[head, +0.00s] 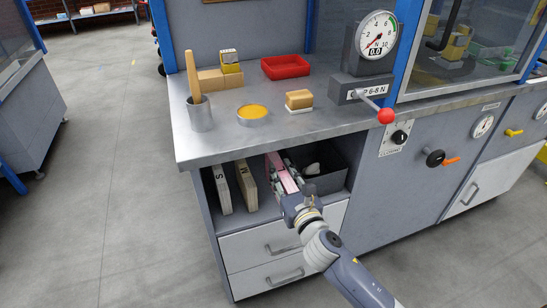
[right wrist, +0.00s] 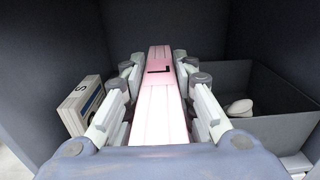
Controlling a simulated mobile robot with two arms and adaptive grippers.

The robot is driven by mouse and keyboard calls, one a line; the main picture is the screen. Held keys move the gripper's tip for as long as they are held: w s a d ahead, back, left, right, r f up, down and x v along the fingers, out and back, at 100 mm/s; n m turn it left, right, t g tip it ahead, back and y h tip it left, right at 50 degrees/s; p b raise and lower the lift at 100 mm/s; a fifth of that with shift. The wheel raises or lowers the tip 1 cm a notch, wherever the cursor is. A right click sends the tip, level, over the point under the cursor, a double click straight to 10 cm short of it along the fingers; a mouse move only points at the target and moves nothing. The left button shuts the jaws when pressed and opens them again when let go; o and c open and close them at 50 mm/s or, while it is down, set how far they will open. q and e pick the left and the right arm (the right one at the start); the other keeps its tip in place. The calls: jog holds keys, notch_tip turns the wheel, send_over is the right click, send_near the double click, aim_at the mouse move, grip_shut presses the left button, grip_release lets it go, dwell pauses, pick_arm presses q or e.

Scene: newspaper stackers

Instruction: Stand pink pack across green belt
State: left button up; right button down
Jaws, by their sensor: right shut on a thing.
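The pink pack (head: 282,174) stands on edge in the open shelf under the metal counter. It also shows in the right wrist view (right wrist: 159,100), with a dark L mark near its far end. My right gripper (head: 286,178) reaches into the shelf and is shut on the pink pack, one finger along each side. No green belt can be clearly made out. Green items (head: 490,50) show behind the glass at the upper right, but I cannot tell if one is a belt. My left gripper is not in view.
Two pale packs, one marked S (head: 222,188) and another (head: 246,186), stand left of the pink pack. A dark bin (right wrist: 262,98) holding a whitish lump is close on the right. The counter (head: 215,150) overhangs the shelf; a red-knobbed lever (head: 386,116) juts out.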

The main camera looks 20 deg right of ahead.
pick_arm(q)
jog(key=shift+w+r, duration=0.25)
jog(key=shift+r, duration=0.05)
pick_arm(e)
jog(key=s, duration=1)
jog(key=shift+d, duration=0.2)
